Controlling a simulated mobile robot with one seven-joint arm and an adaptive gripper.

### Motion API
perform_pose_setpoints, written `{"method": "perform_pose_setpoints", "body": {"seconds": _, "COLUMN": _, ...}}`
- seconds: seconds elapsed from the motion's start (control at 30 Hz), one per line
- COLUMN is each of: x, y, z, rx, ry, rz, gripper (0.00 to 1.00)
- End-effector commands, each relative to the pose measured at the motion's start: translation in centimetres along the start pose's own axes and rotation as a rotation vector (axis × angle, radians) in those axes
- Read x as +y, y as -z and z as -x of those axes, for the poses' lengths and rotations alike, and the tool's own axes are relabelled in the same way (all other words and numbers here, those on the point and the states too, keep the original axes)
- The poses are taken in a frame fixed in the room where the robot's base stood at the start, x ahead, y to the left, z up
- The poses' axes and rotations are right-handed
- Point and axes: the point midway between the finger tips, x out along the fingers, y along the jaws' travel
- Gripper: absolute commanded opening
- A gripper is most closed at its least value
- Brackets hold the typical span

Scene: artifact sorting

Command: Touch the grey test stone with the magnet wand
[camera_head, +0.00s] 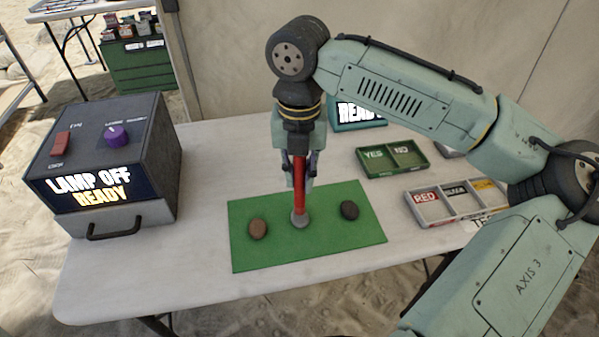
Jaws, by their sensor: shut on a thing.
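My gripper (299,180) is shut on the red magnet wand (300,196) and holds it upright over the green mat (320,255). A grey rounded piece (299,221) shows at the wand's lower end, between two stones. I cannot tell whether it is the wand's own tip or a grey stone under it. A brown stone (258,229) lies on the mat to the left. A dark grey stone (349,209) lies to the right, apart from the wand.
A lamp box (115,160) reading "LAMP OFF READY" stands at the left. A green YES/NO tray (391,174) and a grey tray (428,219) with colour labels lie to the right, near my arm. A lit READY display (358,113) stands behind. The front-left table is clear.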

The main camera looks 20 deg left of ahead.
Motion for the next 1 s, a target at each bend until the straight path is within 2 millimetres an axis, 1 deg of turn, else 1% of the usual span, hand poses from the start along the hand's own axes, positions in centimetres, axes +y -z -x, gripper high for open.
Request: {"method": "perform_pose_setpoints", "body": {"seconds": 1.0, "x": 0.01, "y": 0.00, "z": -0.69, "rx": 0.000, "ry": 0.000, "rz": 0.000, "gripper": 0.00}}
